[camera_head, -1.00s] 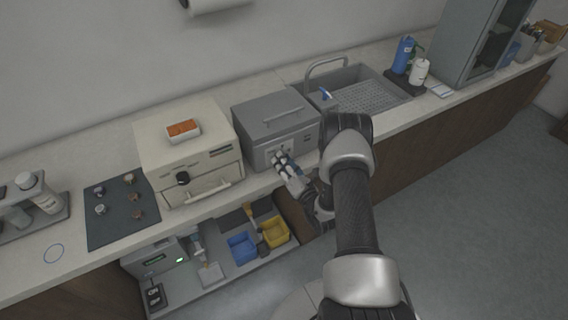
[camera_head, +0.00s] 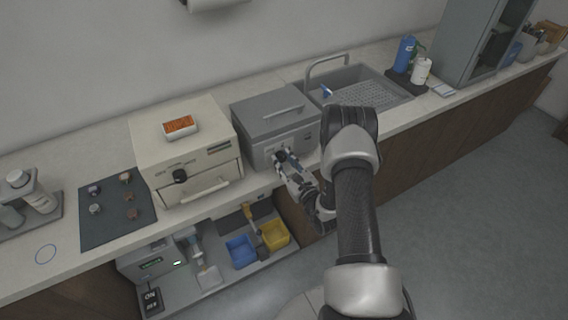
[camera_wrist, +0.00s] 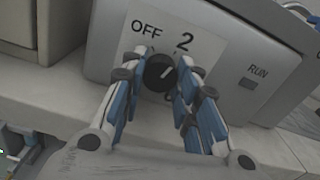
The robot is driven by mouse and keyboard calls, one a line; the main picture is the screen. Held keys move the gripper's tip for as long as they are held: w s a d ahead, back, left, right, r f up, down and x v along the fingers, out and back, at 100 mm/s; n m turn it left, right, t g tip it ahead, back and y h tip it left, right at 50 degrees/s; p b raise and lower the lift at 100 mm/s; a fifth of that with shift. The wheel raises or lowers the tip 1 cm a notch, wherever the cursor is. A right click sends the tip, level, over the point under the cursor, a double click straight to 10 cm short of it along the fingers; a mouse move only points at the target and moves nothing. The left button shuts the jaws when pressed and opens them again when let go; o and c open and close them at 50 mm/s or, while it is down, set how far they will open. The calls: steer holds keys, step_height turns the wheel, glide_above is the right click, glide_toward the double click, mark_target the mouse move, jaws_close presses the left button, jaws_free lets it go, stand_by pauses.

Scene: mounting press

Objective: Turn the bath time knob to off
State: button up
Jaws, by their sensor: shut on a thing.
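The bath time knob (camera_wrist: 158,73) is a round black dial with a white pointer mark, on a pale label plate on the front of a grey box-shaped bath (camera_head: 262,128). In the wrist view the mark slants up and right, roughly toward the "2" (camera_wrist: 185,42). "OFF" (camera_wrist: 146,28) is printed up and left of the knob. Another marking below the knob is mostly hidden. My gripper (camera_wrist: 160,76) is shut on the knob, one blue-and-white finger on each side. In the head view my gripper (camera_head: 281,156) is at the bath's front.
A cream oven-like unit (camera_head: 180,150) with a black knob stands left of the bath. A sink (camera_head: 362,88) is to the right. A "RUN" switch (camera_wrist: 249,83) is right of the knob. Open shelving with blue and yellow bins (camera_head: 240,251) is below the counter.

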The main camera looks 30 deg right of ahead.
steer(key=n+b, duration=0.2)
steer(key=n, duration=0.3)
steer(key=shift+f+n, duration=0.1)
steer(key=shift+n, duration=0.2)
steer(key=n+b, duration=0.2)
steer(key=n, duration=0.3)
steer(key=shift+n, duration=0.4)
steer(key=o, duration=1.1)
steer(key=s, duration=1.2)
steer(key=shift+d, duration=0.2)
